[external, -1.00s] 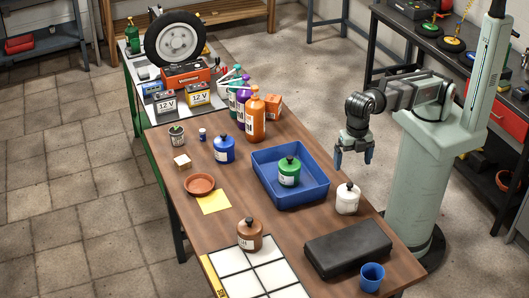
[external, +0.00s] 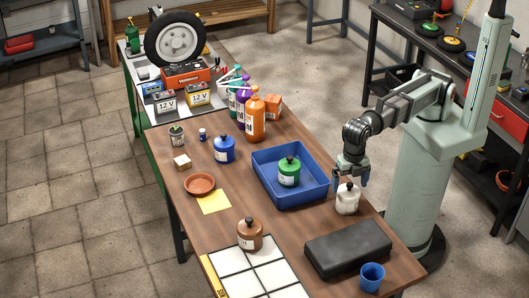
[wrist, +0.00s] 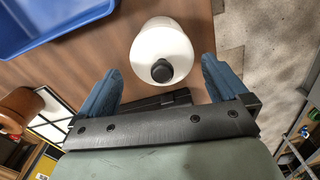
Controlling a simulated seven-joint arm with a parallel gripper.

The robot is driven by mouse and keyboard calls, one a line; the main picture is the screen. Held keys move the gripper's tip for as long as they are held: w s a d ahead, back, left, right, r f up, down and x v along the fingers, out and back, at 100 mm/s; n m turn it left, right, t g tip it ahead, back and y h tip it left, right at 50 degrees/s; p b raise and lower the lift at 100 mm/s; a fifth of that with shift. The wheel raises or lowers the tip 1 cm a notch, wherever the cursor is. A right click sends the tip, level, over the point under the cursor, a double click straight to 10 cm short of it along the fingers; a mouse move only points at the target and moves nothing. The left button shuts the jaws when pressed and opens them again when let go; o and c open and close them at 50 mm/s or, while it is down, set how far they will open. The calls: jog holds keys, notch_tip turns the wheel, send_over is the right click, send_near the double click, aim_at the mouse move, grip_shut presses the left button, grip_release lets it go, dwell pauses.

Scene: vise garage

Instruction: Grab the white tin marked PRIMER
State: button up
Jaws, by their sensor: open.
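The white tin (external: 347,200) with a black cap stands upright on the wooden table, to the right of the blue tray. It also shows from above in the wrist view (wrist: 160,52), its cap toward the camera. My gripper (external: 350,181) is open just above the tin, its blue fingers spread. In the wrist view my gripper (wrist: 165,75) has one finger to the left and one to the right of the tin, apart from it. The tin's label is too small to read.
The blue tray (external: 262,192) with a green tin (external: 289,171) lies left of my gripper. A black case (external: 347,248) and a blue cup (external: 372,277) are in front. A brown tin (external: 249,234) stands on a white tiled panel (external: 233,287).

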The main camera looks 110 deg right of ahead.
aim_at(349, 191)
jog(key=shift+s+f, duration=0.15)
jog(key=shift+f, duration=2.45)
jog(key=shift+c, duration=0.3)
jog(key=c, duration=1.2)
